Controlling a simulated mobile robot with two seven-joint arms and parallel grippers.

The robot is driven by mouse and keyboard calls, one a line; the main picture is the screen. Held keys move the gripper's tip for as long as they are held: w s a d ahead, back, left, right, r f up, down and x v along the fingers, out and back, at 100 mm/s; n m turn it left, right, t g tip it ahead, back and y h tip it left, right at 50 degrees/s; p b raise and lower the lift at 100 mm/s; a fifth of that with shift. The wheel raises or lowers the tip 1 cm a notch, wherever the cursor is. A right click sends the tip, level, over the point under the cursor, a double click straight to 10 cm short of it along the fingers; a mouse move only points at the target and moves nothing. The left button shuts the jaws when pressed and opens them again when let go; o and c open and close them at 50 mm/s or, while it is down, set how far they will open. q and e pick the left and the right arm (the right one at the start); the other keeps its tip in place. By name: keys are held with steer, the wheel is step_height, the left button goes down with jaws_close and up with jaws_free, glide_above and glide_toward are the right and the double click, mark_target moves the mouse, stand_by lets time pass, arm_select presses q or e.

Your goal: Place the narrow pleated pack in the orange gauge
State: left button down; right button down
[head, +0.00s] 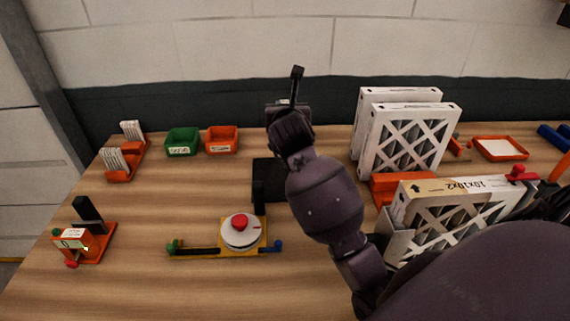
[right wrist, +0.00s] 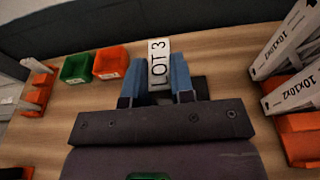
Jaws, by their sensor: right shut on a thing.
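My right gripper (head: 292,108) is raised above the table near the back middle. In the right wrist view its blue fingers (right wrist: 160,85) are shut on a white-faced piece marked LOT 3 (right wrist: 159,62); only a dark upright part (head: 297,82) of what it holds shows in the head view. White pleated packs (head: 115,160) stand in orange holders (head: 119,176) at the left back. An orange block with a dark upright and a white label (head: 72,237) sits at the left front; I cannot tell which orange piece is the gauge. My left gripper is out of view.
Green (head: 182,142) and orange (head: 221,139) bins stand at the back. A yellow fixture with a white dial (head: 241,232) lies mid-table. Large framed filters (head: 410,140) stand at the right, another marked 10x10x2 (head: 450,188) before them. An orange tray (head: 499,148) is behind. Table between bins and fixture is clear.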

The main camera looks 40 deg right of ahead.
step_height(320, 180, down, 11)
steer(key=shift+r+b, duration=0.2)
steer(key=shift+b, duration=0.3)
step_height(320, 180, down, 5)
steer(key=shift+f+b, duration=0.1)
steer(key=shift+b, duration=0.3)
steer(key=shift+f, duration=0.1)
steer(key=shift+f, duration=0.1)
steer(key=c, duration=1)
jaws_free()
